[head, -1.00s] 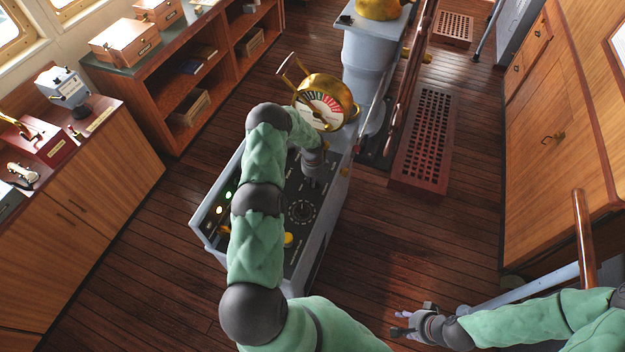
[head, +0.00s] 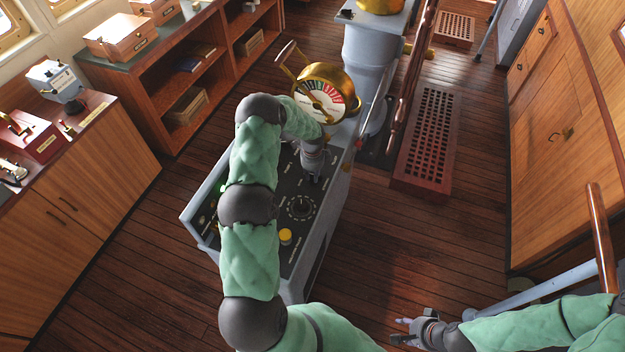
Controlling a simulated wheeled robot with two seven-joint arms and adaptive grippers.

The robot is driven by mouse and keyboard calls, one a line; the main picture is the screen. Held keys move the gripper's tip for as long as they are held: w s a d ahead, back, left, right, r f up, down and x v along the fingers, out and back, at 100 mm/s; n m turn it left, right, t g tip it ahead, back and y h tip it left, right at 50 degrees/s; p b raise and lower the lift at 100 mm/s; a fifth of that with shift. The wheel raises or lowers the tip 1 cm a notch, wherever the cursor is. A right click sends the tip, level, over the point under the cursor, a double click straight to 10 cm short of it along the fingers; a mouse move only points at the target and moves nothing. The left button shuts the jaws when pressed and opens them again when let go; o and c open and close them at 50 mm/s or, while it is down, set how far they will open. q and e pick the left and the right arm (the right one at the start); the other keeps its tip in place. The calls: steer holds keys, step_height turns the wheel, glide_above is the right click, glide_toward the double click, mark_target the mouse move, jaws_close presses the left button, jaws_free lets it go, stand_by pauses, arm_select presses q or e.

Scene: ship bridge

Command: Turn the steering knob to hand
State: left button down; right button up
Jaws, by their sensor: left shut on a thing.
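The grey console (head: 190,222) with a black top panel stands in the middle of the head view. My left gripper (head: 314,178) reaches down to the far right part of this panel. It is shut on the steering knob, which its fingers mostly hide, so I cannot read the knob's setting. A second round knob with a ring of marks (head: 301,207) sits nearer on the panel, free of the gripper. My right gripper (head: 402,330) is low over the floor, right of the console, open and empty.
A brass telegraph dial (head: 325,95) stands at the console's far end, close to my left forearm. A yellow button (head: 285,236) is on the near panel. A wooden grating (head: 425,140) lies on the floor. Wooden cabinets line both sides.

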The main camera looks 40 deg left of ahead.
arm_select(q)
steer(key=n+b, duration=0.3)
steer(key=shift+d+f, duration=0.1)
steer(key=shift+n+b, duration=0.75)
steer(key=shift+n, duration=0.45)
steer(key=c, duration=1.1)
jaws_free()
steer(key=shift+r, duration=0.2)
step_height(320, 180, up, 12)
steer(key=shift+f, duration=0.1)
